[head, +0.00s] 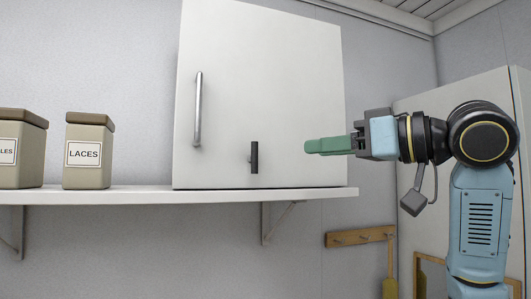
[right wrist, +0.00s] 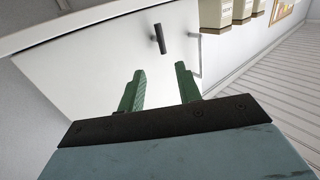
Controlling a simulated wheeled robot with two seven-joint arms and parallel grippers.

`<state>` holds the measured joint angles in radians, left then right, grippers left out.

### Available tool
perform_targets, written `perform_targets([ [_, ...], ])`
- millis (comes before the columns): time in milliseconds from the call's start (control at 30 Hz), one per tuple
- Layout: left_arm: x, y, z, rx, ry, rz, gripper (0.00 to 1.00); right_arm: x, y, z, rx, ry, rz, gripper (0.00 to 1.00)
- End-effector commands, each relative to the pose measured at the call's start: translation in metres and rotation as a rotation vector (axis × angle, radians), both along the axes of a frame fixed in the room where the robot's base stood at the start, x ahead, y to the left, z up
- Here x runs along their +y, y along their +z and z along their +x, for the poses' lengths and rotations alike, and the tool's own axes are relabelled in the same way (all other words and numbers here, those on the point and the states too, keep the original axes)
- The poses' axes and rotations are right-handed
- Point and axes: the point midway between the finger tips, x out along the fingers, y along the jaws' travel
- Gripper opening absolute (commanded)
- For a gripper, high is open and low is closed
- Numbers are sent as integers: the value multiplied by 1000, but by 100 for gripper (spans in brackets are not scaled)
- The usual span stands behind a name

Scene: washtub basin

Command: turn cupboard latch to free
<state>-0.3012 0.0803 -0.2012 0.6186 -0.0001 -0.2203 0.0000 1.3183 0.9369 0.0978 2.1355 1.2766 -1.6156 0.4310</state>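The white cupboard (head: 290,90) stands on a shelf, its door closed, with a long metal handle (head: 198,108) at the left. The dark latch (head: 254,157) is near the bottom of the door, its bar upright in the head view. The latch also shows in the right wrist view (right wrist: 158,39), beyond the fingertips. My right gripper (head: 308,146) has green fingers and is to the right of the latch, apart from it. In the right wrist view the fingers (right wrist: 160,74) are spread with nothing between them. My left gripper is not in view.
The white shelf (head: 110,196) runs under the cupboard. A canister labelled LACES (head: 88,152) and another canister (head: 20,150) stand on it at the left. A wooden peg rail (head: 358,236) is on the wall below. The space before the door is clear.

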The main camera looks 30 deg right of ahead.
Motion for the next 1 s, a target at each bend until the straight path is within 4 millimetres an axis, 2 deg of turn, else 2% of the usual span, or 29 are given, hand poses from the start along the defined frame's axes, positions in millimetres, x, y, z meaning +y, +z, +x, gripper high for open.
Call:
perform_targets([
  [100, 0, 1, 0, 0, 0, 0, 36, -1, 12, -11, -23, 5, 5, 34],
  [233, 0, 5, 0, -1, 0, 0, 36, 3, 14, -2, -23, 9, 7, 34],
  [700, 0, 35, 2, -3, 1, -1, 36, 35, 14, 86, -20, 9, 9, 34],
  [833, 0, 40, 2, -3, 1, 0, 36, 40, 14, 101, -23, 8, 7, 34],
  [1000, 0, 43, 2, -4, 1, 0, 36, 44, 13, 111, -24, 6, 7, 34],
])
